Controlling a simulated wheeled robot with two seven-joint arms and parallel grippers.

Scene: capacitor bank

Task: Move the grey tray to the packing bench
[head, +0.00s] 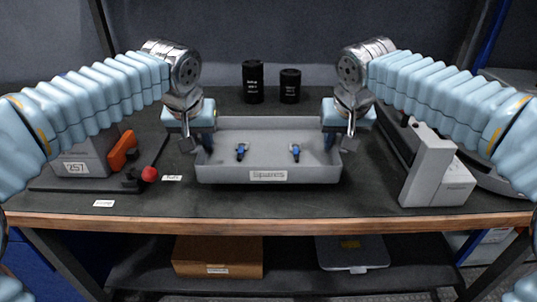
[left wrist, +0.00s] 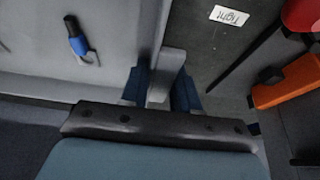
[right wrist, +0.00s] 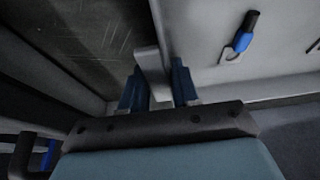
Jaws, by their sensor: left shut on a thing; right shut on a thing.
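The grey tray (head: 268,174), with a label on its front wall, is at the middle of the dark bench in the head view. Two small blue-and-black parts (head: 241,151) (head: 295,152) are in it. My left gripper (head: 200,140) is at the tray's left end, and the left wrist view shows its fingers (left wrist: 163,88) shut on a grey handle or wall there. My right gripper (head: 338,140) is at the right end, and the right wrist view shows its fingers (right wrist: 160,85) shut on the matching grey piece. From these views I cannot tell whether the tray touches the bench.
Two black capacitors (head: 253,82) (head: 289,86) stand behind the tray. A grey block marked 257 (head: 82,165) and an orange-handled tool (head: 123,150) are at left. A grey-white device (head: 436,170) is at right. A cardboard box (head: 218,257) lies on the shelf below.

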